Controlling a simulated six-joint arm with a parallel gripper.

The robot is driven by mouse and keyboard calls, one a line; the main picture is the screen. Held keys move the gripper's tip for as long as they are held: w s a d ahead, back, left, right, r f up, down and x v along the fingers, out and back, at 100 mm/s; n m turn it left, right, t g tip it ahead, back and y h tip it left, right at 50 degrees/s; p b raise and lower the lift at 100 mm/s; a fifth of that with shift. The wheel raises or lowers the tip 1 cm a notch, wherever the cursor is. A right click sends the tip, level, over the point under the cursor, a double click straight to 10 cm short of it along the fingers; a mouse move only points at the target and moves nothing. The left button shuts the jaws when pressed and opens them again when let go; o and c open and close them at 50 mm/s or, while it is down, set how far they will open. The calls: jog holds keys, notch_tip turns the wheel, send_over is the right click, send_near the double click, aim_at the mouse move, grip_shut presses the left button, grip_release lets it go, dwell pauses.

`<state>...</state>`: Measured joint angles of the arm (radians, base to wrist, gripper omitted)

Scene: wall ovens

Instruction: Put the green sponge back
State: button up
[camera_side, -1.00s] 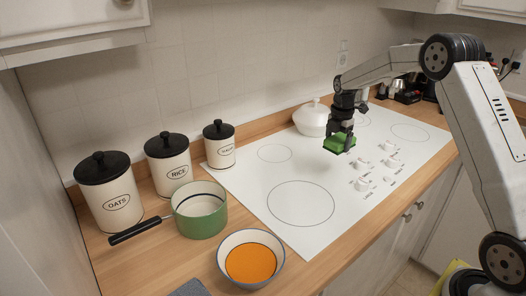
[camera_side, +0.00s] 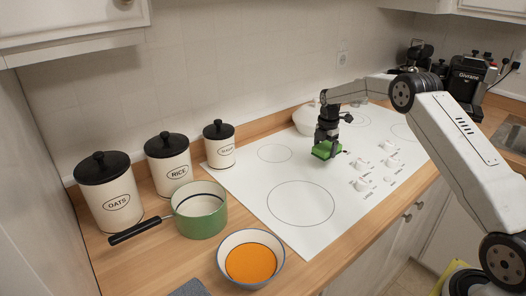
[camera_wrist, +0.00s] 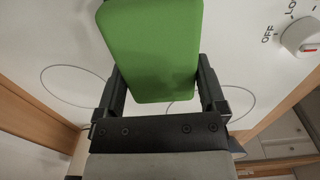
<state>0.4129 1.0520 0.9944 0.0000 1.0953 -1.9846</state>
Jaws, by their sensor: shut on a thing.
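The green sponge (camera_side: 324,151) is in my gripper (camera_side: 326,143), low over the white cooktop (camera_side: 262,178) in the side view. I cannot tell whether the sponge touches the cooktop. In the wrist view the sponge (camera_wrist: 152,50) is tilted and sits between the two dark fingers of my gripper (camera_wrist: 160,88), which are shut on it. The cooktop's ring markings and a knob (camera_wrist: 302,38) show beyond it.
A white lidded pot (camera_side: 305,120) stands behind my gripper. Several knobs (camera_side: 362,184) line the cooktop's right side. A green saucepan (camera_side: 200,212), an orange-filled bowl (camera_side: 251,262) and labelled canisters (camera_side: 168,166) stand at the left. The cooktop's front left is clear.

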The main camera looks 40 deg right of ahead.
aim_at(324, 146)
jog(key=shift+w+f, duration=0.2)
jog(key=shift+f, duration=1.55)
jog(key=shift+f, duration=0.1)
jog(key=o, duration=0.9)
notch_tip(324, 146, up, 12)
jog(key=shift+r, duration=0.15)
